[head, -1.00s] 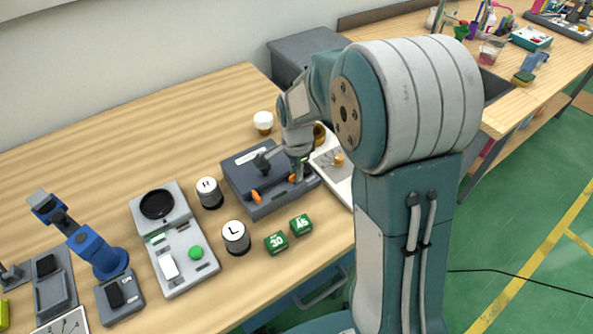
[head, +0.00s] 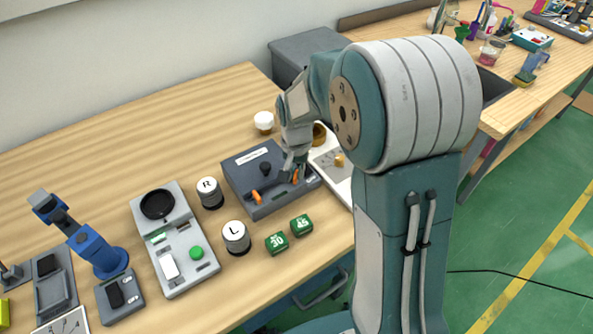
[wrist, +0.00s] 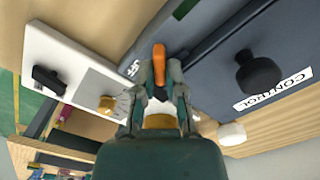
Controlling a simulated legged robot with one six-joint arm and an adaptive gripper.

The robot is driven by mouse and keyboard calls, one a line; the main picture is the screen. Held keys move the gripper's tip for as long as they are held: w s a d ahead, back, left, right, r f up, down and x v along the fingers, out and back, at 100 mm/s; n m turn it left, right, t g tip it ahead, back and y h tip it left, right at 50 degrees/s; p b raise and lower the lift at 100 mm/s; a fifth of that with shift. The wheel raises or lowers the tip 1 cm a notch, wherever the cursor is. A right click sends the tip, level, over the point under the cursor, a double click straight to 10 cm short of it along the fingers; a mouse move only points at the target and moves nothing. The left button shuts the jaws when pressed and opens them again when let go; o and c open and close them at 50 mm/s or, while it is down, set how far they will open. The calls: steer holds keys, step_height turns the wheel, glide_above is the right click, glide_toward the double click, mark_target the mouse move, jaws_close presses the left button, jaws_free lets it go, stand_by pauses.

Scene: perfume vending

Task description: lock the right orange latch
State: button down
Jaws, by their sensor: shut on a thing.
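The dark grey control box (head: 240,177) stands on the wooden bench with a left orange latch (head: 256,197) and a right orange latch (head: 295,177). In the wrist view the right latch (wrist: 160,62) stands between my two fingertips, near an "OFF" marking on the box. My gripper (head: 291,173) is shut on this latch, and it also shows in the wrist view (wrist: 157,75). The lower part of the latch is partly hidden by the fingers. A black knob (wrist: 258,73) stands on the same box, beside a "CONTROL" label.
A white panel (head: 340,182) with a brass-coloured knob lies right of the box. Green blocks (head: 289,234) and round L (head: 236,237) and R (head: 209,192) pieces stand in front and to the left. A white-capped item (head: 263,122) stands behind. Bare bench lies at the back left.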

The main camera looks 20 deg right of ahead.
steer(key=n, duration=0.4)
steer(key=shift+a+n, duration=0.1)
steer(key=shift+n, duration=0.2)
steer(key=shift+a+n, duration=0.1)
steer(key=shift+n, duration=2.1)
steer(key=shift+w, duration=0.1)
steer(key=c, duration=0.7)
jaws_free()
step_height(320, 180, up, 12)
steer(key=shift+f, duration=0.1)
